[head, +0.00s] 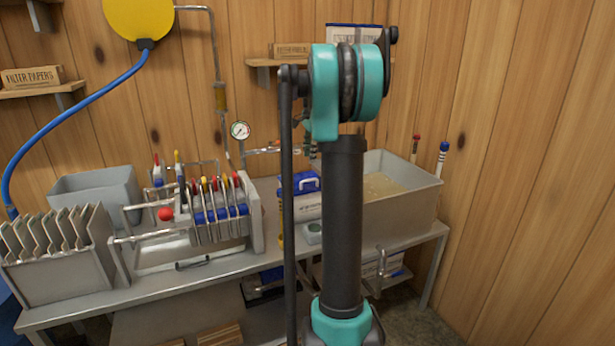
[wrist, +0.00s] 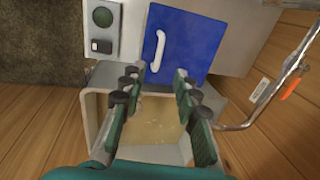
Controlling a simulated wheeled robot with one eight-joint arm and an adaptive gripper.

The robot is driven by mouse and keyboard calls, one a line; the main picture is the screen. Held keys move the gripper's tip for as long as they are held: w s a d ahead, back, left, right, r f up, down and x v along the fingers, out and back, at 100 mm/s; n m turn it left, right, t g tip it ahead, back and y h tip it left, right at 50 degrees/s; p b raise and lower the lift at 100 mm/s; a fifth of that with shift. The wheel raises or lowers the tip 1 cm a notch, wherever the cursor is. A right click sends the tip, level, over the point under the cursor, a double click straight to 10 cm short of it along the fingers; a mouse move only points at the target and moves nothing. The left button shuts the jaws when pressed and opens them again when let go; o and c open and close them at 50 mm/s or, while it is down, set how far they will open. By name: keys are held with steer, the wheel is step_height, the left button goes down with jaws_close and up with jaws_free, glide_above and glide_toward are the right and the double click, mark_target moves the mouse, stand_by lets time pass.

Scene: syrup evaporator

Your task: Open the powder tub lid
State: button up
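The powder tub (head: 306,205) stands on the steel bench, left of the steel tank, partly hidden by my arm. It has a white label and a blue lid (head: 300,182). In the wrist view the lid (wrist: 183,40) is a blue square with a white bar handle (wrist: 158,50); it looks flat and closed, with no opening visible. My gripper (wrist: 158,76) is open and empty. Its fingers are spread apart, pointing toward the lid, and the fingertips overlap its near edge in the picture. Contact cannot be told.
The steel tank (head: 418,212) with tan contents shows below the fingers in the wrist view (wrist: 98,92). A small box with a green button (head: 312,233) sits before it. A bent pipe (wrist: 270,98) with an orange tag stands right of the lid. The filter press (head: 215,215) is left.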

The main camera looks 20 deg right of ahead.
mark_target(307, 181)
steer(key=f, duration=0.3)
steer(key=w+f, duration=0.1)
steer(key=f, duration=0.2)
steer(key=w+f, duration=0.1)
steer(key=f, duration=0.3)
steer(key=shift+a, duration=0.1)
steer(key=shift+c, duration=0.5)
jaws_close()
